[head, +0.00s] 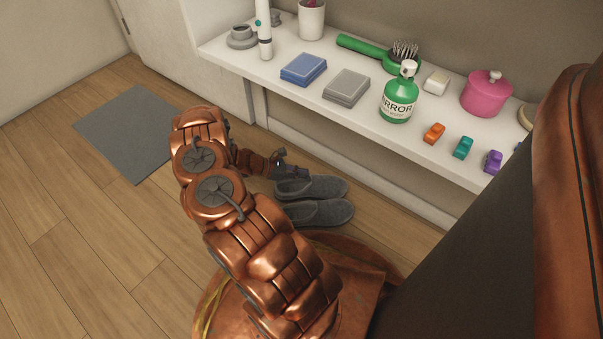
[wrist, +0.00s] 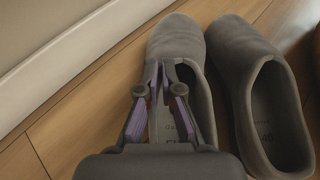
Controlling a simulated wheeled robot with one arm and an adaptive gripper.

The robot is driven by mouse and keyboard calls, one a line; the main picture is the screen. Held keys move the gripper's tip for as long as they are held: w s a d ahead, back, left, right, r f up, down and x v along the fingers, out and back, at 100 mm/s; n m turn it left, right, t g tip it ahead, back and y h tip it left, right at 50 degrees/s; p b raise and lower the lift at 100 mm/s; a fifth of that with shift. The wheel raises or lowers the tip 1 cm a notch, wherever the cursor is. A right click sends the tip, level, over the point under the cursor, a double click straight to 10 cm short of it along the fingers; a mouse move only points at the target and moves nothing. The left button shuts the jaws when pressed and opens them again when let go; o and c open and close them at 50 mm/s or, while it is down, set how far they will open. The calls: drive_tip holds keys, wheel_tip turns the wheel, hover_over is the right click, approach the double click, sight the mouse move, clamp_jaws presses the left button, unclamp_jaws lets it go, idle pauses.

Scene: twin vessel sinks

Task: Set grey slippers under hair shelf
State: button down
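Two grey slippers lie side by side on the wood floor, the far one (head: 325,186) and the near one (head: 325,212), toes to the right in the head view. The white shelf (head: 330,115) with hair things runs along the wall beyond them. My gripper (head: 280,168) is at the far slipper's open end. In the wrist view my gripper (wrist: 160,70) has its fingertips drawn close together at the front rim of the left slipper's (wrist: 180,40) opening, seemingly pinching it. The right slipper (wrist: 245,45) is beside it, apart from the fingers. The exact contact is partly hidden.
The shelf bears a green hairbrush (head: 365,47), a green bottle (head: 398,98), a pink pot (head: 487,93), folded blue (head: 303,69) and grey (head: 347,87) cloths and small clips. A grey mat (head: 125,130) lies at left. Floor (head: 80,250) at lower left is clear.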

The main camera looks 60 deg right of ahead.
drive_tip(key=shift+f, duration=0.25)
drive_tip(key=c, duration=1.8)
unclamp_jaws()
drive_tip(key=o, duration=0.6)
drive_tip(key=shift+c, duration=0.2)
drive_tip(key=v, duration=1.2)
drive_tip(key=shift+f, duration=0.1)
